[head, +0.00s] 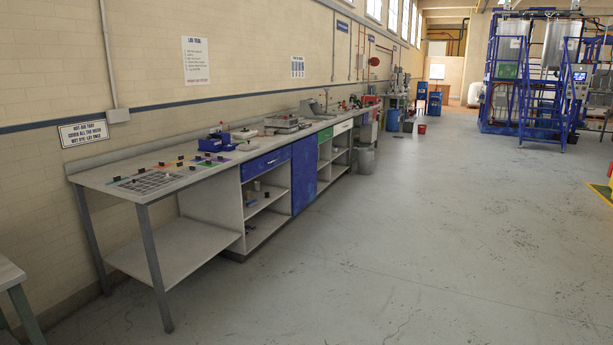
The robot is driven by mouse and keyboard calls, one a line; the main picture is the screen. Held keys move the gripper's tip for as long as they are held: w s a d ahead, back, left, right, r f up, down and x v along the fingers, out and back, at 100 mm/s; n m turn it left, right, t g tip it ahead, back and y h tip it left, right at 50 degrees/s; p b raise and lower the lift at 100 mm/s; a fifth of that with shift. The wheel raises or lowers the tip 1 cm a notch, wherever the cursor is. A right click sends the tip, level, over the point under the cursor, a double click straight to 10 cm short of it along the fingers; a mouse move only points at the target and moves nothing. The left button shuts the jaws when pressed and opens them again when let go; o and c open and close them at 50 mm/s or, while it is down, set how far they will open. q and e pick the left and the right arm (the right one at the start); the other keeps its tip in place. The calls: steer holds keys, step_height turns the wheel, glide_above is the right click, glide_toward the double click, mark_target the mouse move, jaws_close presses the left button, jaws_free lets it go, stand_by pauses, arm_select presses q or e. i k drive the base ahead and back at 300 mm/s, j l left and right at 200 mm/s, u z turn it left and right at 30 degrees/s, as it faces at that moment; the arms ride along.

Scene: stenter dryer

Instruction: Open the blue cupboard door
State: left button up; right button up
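The blue cupboard door (304,174) is in the head view, in the front of the long bench along the left wall. It looks shut, flush with the bench front. It stands between open shelves on its left and more open shelves on its right. I cannot make out a handle on it. A blue drawer front (266,163) sits to its left, above the open shelves. Neither of my grippers is in view.
The grey bench top (180,178) holds trays, a blue device (216,141) and other lab items. A grey bin (364,160) stands on the floor beyond the door. The grey floor (420,230) in front of the bench is clear. A table corner (12,273) shows at the lower left.

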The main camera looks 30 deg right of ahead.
mark_target(304, 160)
steer(key=i+l+z, duration=0.55)
steer(key=i+l, duration=0.15)
steer(key=i+l+z, duration=0.3)
steer(key=i, duration=0.25)
steer(key=i+z, duration=0.25)
steer(key=i, duration=0.2)
steer(key=i+l+z, duration=0.1)
steer(key=i+z, duration=0.2)
steer(key=i, duration=3.6)
